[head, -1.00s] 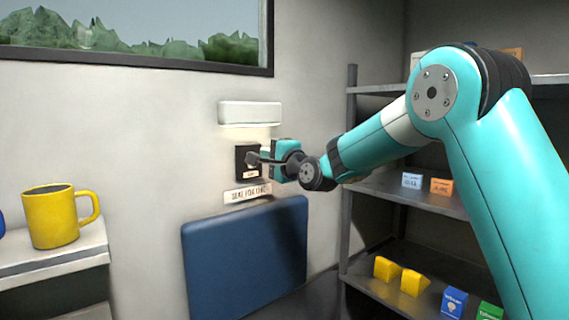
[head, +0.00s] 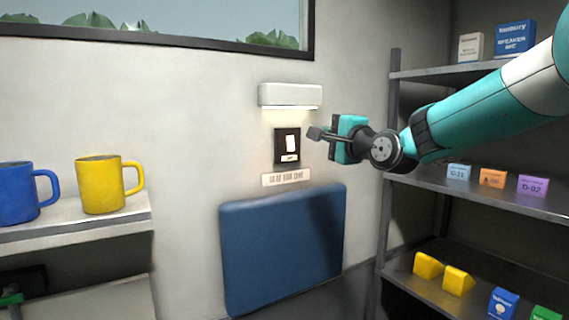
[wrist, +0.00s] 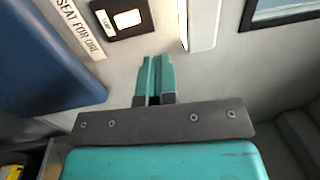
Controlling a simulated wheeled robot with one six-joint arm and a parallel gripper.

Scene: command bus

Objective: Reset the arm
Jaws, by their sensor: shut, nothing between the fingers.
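My gripper (head: 315,133) is in the head view, to the right of a dark switch plate on the wall and apart from it. Its fingers are shut and empty. The switch plate (head: 287,146) has a lit white rocker and stands under a glowing wall lamp (head: 290,95). In the wrist view my closed fingers (wrist: 154,78) point toward the wall, with the switch (wrist: 127,18) at the upper left. My teal arm reaches in from the right.
A blue folded seat panel (head: 283,250) is on the wall below the label (head: 286,178). Shelves (head: 480,190) with small boxes stand at right. A yellow mug (head: 101,186) and a blue mug (head: 18,193) stand on the left shelf (head: 75,222). A window is above.

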